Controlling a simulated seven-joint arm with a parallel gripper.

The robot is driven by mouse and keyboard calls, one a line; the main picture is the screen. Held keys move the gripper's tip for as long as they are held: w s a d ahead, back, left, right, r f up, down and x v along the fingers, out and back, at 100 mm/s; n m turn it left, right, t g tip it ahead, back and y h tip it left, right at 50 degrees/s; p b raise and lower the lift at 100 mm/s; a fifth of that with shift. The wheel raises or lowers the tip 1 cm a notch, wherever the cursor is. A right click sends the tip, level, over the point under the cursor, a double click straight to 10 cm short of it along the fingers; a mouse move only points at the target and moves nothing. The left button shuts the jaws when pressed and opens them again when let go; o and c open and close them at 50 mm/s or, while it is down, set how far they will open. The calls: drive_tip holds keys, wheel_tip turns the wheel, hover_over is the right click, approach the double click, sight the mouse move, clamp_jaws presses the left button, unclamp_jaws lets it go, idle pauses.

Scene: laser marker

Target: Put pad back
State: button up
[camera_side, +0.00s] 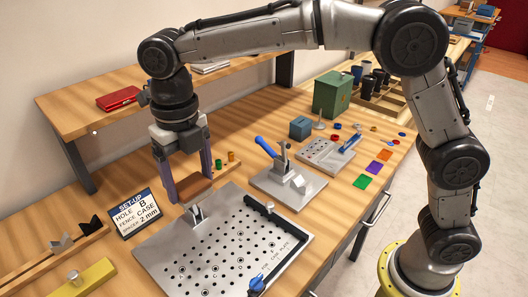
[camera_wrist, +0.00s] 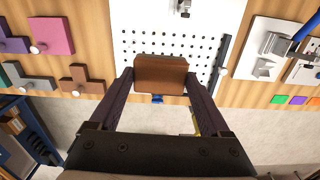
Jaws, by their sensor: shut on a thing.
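A brown block-shaped pad (camera_side: 195,190) is between the two fingers of my gripper (camera_side: 189,184), which is shut on it. In the wrist view the pad (camera_wrist: 160,75) spans the gap between the dark fingertips of my gripper (camera_wrist: 160,80), with the holed plate behind it. In the side view the pad is near the plate's back left edge, right of the setup sign. I cannot tell whether its underside touches anything.
The holed steel plate (camera_side: 190,250) lies at the front. The setup sign (camera_side: 134,213) stands to its left. A blue-handled clamp fixture (camera_side: 285,188) is right of the plate. Green and orange cylinders (camera_side: 230,156) stand behind. A raised shelf (camera_side: 75,118) runs along the wall.

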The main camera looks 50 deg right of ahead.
drive_tip(key=w+d+m, duration=0.3)
drive_tip(key=d+m, duration=1.5)
drive_tip(key=d, duration=1.8)
drive_tip(key=w+d+f, duration=0.1)
drive_tip(key=w+f, duration=0.3)
drive_tip(key=f, duration=0.1)
drive_tip(key=w+d+f, duration=0.1)
drive_tip(key=w+f, duration=0.3)
drive_tip(key=f, duration=0.1)
drive_tip(key=w+d+f, duration=0.1)
drive_tip(key=w+f, duration=0.3)
drive_tip(key=shift+w+d+f, duration=0.1)
drive_tip(key=shift+w+f, duration=0.45)
drive_tip(key=shift+f, duration=0.05)
drive_tip(key=shift+w+f, duration=0.1)
drive_tip(key=shift+f, duration=1.5)
drive_tip(key=shift+f, duration=0.1)
